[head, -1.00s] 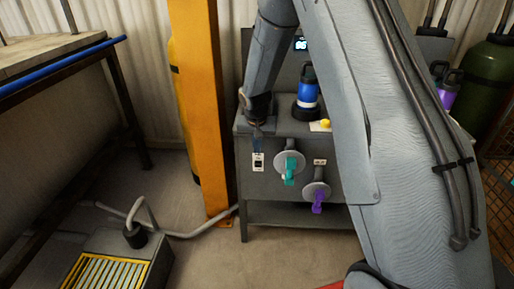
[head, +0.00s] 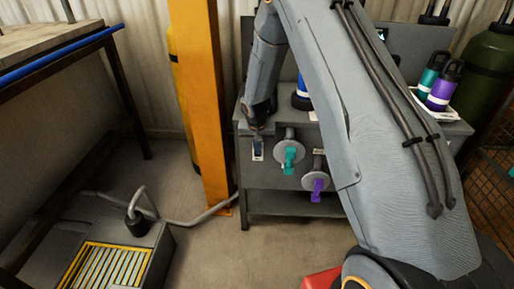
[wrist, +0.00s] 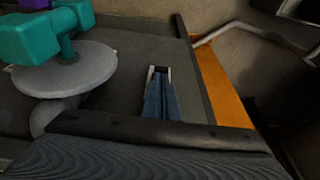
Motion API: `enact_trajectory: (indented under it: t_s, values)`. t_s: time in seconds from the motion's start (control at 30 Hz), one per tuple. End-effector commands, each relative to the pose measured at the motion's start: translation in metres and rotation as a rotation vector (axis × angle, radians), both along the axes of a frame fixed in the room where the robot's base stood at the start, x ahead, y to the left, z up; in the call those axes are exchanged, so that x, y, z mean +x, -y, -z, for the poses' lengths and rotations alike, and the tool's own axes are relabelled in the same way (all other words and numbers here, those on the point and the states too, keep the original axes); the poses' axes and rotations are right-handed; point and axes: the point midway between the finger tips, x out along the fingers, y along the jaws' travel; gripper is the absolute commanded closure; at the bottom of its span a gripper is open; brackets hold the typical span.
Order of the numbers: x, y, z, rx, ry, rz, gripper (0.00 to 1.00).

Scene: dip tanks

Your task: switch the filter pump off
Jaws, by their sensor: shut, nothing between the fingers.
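A small switch plate (head: 258,156) with a pale frame is on the front of the grey cabinet, left of the teal-handled valve. My gripper (head: 258,143) is in front of it, pointing down, its fingers shut and empty. In the wrist view the blue-grey fingertips (wrist: 160,90) overlap the lower part of the switch plate (wrist: 158,69); its dark rocker shows just beyond the tips. I cannot tell whether the fingers touch it or which way the rocker is set. The rest of the plate is hidden by the fingers.
A valve with a teal handle (head: 290,157) is close to the right of the switch, and one with a purple handle (head: 317,187) is lower right. An orange post (head: 205,110) stands just left of the cabinet (head: 272,203). A yellow-grated box (head: 158,240) is on the floor.

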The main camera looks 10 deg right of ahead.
Motion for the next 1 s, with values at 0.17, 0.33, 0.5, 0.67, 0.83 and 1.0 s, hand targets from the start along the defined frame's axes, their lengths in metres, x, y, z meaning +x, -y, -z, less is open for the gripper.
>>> enact_trajectory:
  t_s: [0.17,0.33,0.5,0.67,0.83,1.0]
  values:
    - [-0.0009,-0.0006,0.0015,0.0,0.0,0.0,1.0]
    - [-0.0018,-0.0006,0.0023,0.0,0.0,0.001,1.0]
    - [-0.0024,-0.0016,0.0033,0.0,0.0,0.0,1.0]
    - [-0.0032,-0.0023,0.0044,0.0,0.0,0.0,1.0]
    - [-0.0042,-0.0029,0.0058,0.0,0.0,-0.001,1.0]
    - [-0.0057,-0.0037,0.0087,0.0,0.0,0.0,1.0]
